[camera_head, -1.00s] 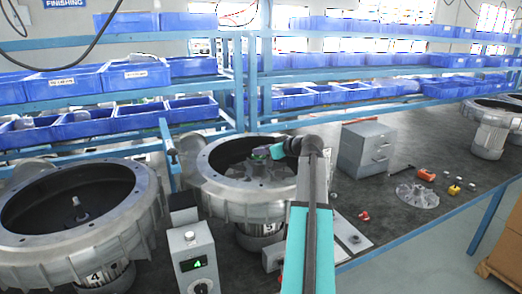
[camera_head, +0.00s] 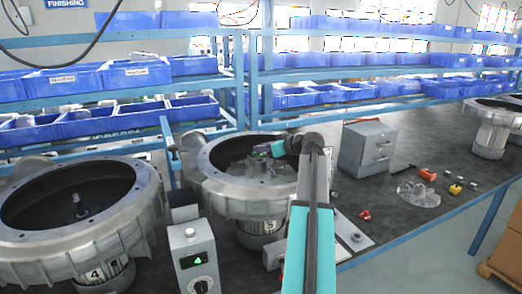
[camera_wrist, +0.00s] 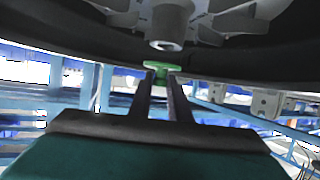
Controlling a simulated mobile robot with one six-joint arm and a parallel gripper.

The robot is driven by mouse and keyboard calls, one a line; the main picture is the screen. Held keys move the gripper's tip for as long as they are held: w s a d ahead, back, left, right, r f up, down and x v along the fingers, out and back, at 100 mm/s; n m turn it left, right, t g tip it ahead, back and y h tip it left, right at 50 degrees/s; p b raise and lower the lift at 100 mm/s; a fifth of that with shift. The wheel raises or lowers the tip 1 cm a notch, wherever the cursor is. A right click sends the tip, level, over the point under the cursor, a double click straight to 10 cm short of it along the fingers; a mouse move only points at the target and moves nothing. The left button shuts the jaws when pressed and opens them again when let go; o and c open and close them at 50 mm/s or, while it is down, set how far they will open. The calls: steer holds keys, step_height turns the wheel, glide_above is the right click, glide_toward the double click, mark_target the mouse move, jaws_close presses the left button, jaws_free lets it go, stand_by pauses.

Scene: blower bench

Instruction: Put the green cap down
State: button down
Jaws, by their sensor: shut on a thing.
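The green cap (camera_wrist: 157,65) is between my gripper's fingertips (camera_wrist: 159,72) in the wrist view. My gripper is shut on it. In the head view the cap (camera_head: 262,148) is a small dark green spot, partly hidden by my gripper (camera_head: 270,148), over the open middle blower housing (camera_head: 217,183). A pale finned impeller (camera_head: 263,168) is inside this housing. In the wrist view the impeller's grey hub (camera_wrist: 166,25) is close to the cap, with a gap visible between them.
Another open blower (camera_head: 125,225) stands at left. A grey drawer cabinet (camera_head: 367,148), a loose clear impeller (camera_head: 418,195) and small red and yellow parts lie at right. Bare bench (camera_head: 385,215) shows between them.

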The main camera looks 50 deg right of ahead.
steer(key=c, duration=1.6)
jaws_free()
steer(key=shift+s+a+f, duration=0.1)
steer(key=shift+a+f, duration=0.05)
steer(key=shift+f, duration=0.35)
steer(key=shift+s+a+f, duration=0.1)
steer(key=shift+f, duration=0.35)
steer(key=shift+c, duration=0.2)
steer(key=shift+r+p, duration=0.25)
steer(key=shift+p, duration=0.15)
steer(key=shift+d+r+p, duration=0.1)
steer(key=shift+r+p, duration=0.25)
steer(key=shift+p, duration=0.1)
steer(key=shift+s, duration=0.25)
steer(key=r+b+v, duration=0.1)
steer(key=b+v, duration=0.2)
steer(key=v, duration=0.8)
steer(key=shift+d+r, duration=0.15)
steer(key=shift+d, duration=0.05)
steer(key=shift+s, duration=0.15)
